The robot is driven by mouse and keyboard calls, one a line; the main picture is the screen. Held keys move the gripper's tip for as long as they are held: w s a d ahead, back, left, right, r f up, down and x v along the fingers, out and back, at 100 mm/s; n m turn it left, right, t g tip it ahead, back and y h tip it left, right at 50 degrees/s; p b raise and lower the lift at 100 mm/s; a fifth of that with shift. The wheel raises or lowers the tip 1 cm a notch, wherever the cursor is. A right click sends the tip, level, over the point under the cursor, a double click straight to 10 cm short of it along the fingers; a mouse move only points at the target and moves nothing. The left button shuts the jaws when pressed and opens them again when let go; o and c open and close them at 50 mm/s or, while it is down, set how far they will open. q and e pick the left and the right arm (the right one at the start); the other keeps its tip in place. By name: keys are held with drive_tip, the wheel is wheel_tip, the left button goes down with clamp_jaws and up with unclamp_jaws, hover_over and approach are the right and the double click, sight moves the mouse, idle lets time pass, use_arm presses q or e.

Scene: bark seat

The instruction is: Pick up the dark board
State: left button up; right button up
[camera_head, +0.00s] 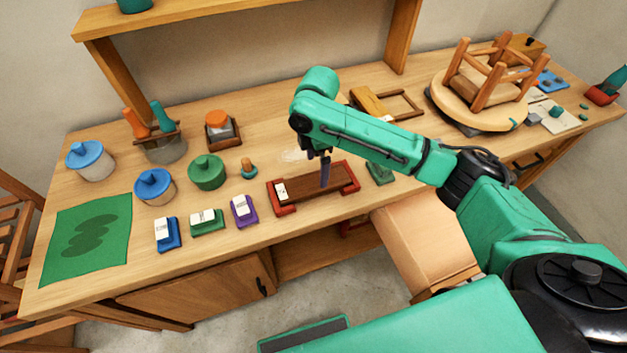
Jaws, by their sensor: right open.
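The dark board (306,188) is a flat brown piece lying in a red frame-like holder (285,210) on the wooden workbench. A small white label sits at the holder's left end. My right gripper (325,175) points down over the middle of the board, its dark fingers just above or at the board; I cannot tell whether they touch it. The gripper is open, and its fingers hide part of the board. My left gripper is not in view.
Blue, green and purple labelled blocks (205,221) stand left of the holder. Several lidded jars (155,187) and a green mat (88,238) are farther left. An upturned stool (480,85) stands at the back right. Bare bench (330,225) lies in front of the holder.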

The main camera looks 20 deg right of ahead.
sight(316, 181)
drive_tip(key=f, duration=0.2)
drive_tip(key=f+p, duration=0.1)
drive_tip(key=f, duration=0.1)
drive_tip(key=w+f, duration=0.1)
drive_tip(key=f, duration=0.1)
drive_tip(key=shift+p, duration=0.4)
drive_tip(key=shift+f, duration=0.45)
drive_tip(key=shift+s, duration=0.15)
drive_tip(key=shift+f, duration=0.1)
drive_tip(key=c, duration=0.3)
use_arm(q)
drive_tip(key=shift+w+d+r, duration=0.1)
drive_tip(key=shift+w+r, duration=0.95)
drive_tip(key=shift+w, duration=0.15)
use_arm(e)
drive_tip(key=c, duration=1)
